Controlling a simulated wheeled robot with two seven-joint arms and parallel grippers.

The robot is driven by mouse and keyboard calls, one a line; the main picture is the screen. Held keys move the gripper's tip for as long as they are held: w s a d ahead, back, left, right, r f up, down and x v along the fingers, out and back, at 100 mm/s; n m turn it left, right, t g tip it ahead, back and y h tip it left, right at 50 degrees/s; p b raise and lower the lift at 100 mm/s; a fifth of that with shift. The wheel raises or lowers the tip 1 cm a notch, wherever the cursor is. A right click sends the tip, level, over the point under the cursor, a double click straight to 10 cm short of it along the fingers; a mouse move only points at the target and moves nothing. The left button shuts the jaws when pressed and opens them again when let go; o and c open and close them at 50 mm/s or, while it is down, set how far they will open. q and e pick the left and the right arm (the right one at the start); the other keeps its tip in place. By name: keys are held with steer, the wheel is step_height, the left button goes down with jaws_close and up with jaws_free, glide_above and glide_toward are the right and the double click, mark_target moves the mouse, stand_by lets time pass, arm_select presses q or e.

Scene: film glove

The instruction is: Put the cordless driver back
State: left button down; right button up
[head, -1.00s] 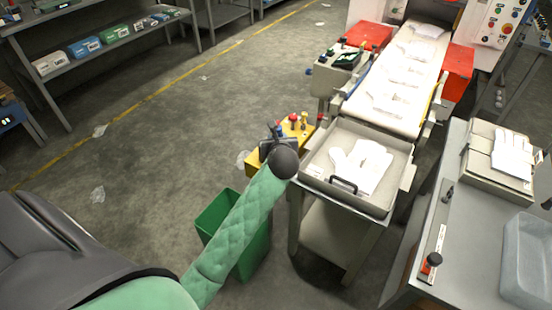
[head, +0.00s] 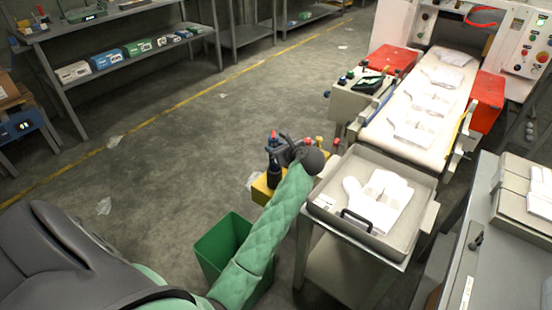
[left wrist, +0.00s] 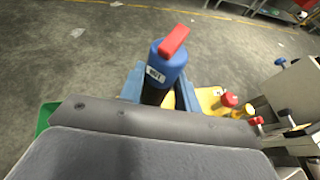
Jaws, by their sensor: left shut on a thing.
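The cordless driver (head: 273,153) has a blue body, a red top and a dark lower part. My left gripper (head: 286,152) is shut on it and holds it roughly upright. In the head view its lower end overlaps a yellow holder (head: 262,190); I cannot tell whether it touches it. In the left wrist view the driver (left wrist: 168,62) stands between the blue fingers of the left gripper (left wrist: 160,88), its red top toward the camera. The yellow holder (left wrist: 207,100) shows behind it. My right gripper is not in view.
A metal cart with a grey tray of white gloves (head: 412,225) stands right of the holder, close to my left wrist. A green bin (head: 225,240) stands below my arm. A conveyor (head: 425,110) runs behind. Open floor (head: 160,170) lies to the left.

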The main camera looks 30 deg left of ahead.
arm_select(q)
steer(key=shift+f, duration=2.05)
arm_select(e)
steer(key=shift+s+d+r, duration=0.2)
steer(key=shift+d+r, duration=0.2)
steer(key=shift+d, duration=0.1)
arm_select(q)
steer(key=c, duration=1)
jaws_free()
